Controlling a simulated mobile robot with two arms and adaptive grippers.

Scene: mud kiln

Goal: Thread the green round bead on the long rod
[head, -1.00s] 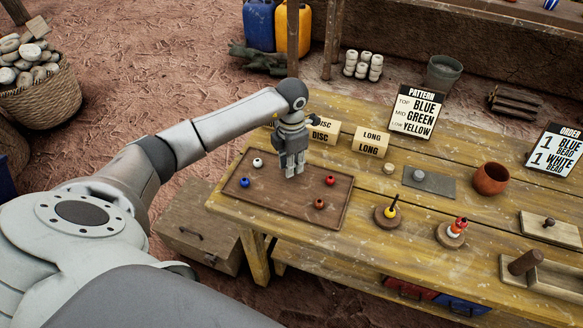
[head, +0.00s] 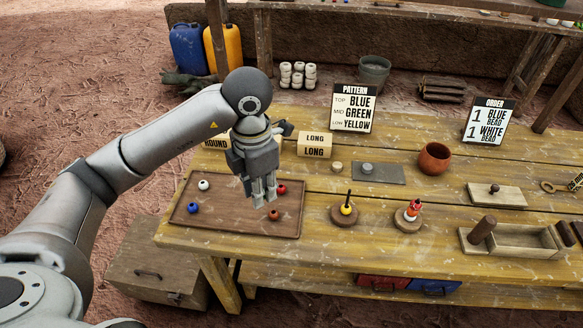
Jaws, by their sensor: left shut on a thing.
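My left gripper (head: 264,202) points down above the right part of the brown bead tray (head: 193,222). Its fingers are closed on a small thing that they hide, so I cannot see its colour. No green bead shows elsewhere. To the right, a round wooden stand (head: 343,219) carries an upright dark rod (head: 349,196) with a yellow bead (head: 347,209) low on it and bare rod above. Another stand (head: 407,225) holds a rod with white, orange and red pieces stacked on it. My right gripper is not in view.
White (head: 203,185), blue (head: 194,208), red (head: 282,188) and orange-brown (head: 274,214) beads lie in the tray. The pattern card (head: 353,108) reads blue, green, yellow from top to low. A LONG block (head: 315,152) stands behind. The table between tray and yellow-bead stand is clear.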

